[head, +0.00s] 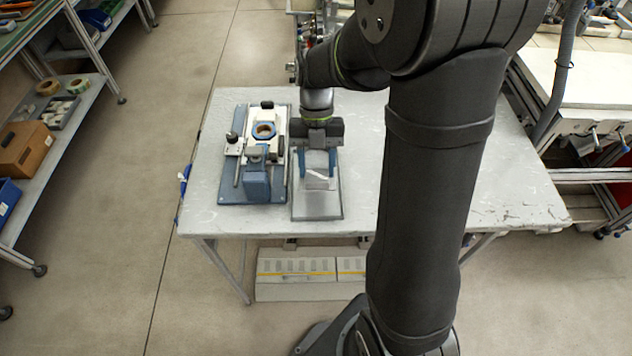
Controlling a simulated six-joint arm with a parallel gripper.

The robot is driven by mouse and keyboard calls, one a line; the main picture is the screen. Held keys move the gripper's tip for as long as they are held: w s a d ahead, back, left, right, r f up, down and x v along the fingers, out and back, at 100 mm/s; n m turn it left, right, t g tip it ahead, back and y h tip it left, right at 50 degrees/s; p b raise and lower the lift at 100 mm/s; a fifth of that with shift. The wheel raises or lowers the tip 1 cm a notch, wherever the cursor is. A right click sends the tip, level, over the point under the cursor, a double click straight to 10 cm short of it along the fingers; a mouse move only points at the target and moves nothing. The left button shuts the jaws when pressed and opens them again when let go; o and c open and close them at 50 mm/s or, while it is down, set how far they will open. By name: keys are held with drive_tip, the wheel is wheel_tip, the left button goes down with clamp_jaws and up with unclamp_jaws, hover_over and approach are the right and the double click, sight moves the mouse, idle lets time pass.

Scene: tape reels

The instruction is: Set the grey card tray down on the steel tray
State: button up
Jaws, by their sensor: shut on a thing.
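My gripper (317,172) is at the left-middle of the table, with its two blue fingers pointing down. It is shut on the grey card tray (320,184), a small grey piece with a white strip across it between the fingers. The steel tray (318,208) is a flat grey rectangle on the table, directly below my gripper in the picture. Its far part is hidden by my gripper and the card tray. I cannot tell whether the card tray touches the steel tray or is just above it.
A blue-based fixture (257,183) with a tape reel (264,131) on it stands close to the left of the steel tray. The light grey table (500,190) is bare on the right, beyond my arm. Shelves (80,105) stand apart at the left.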

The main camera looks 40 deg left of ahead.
sight(316, 159)
drive_tip(key=shift+f, duration=3.95)
drive_tip(key=o, duration=1.1)
drive_tip(key=shift+f, duration=0.1)
drive_tip(key=v, duration=1.2)
drive_tip(key=shift+s, duration=0.1)
